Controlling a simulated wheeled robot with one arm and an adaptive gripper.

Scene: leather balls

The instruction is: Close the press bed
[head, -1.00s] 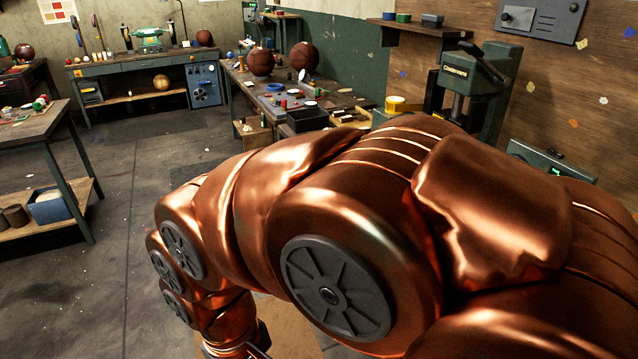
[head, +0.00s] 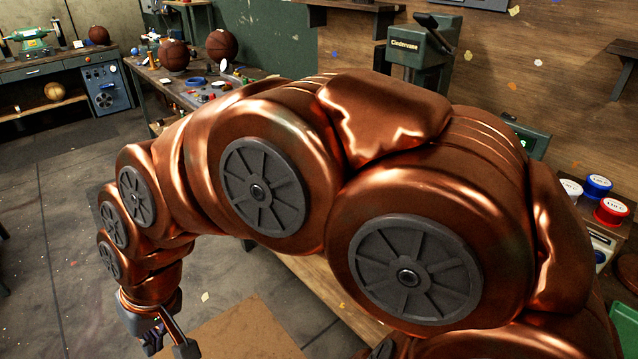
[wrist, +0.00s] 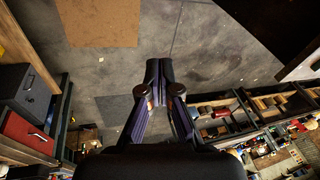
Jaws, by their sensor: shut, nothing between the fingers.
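A green press (head: 421,42) with a pale name label and a dark lever stands at the wooden wall, at the top right of the head view. Its lower part is hidden behind my copper arm, and I cannot make out its bed. My gripper (head: 170,345) hangs low at the bottom left of the head view, over the floor and well apart from the press. In the wrist view my gripper (wrist: 159,72) has its fingertips together with nothing between them, and floor lies below.
A brown floor mat (head: 245,330) lies beneath the arm. A workbench with leather balls (head: 221,46) stands behind. Red (head: 611,210) and blue (head: 597,186) lidded tins are at the right. In the wrist view, shelves (wrist: 225,128) flank open floor.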

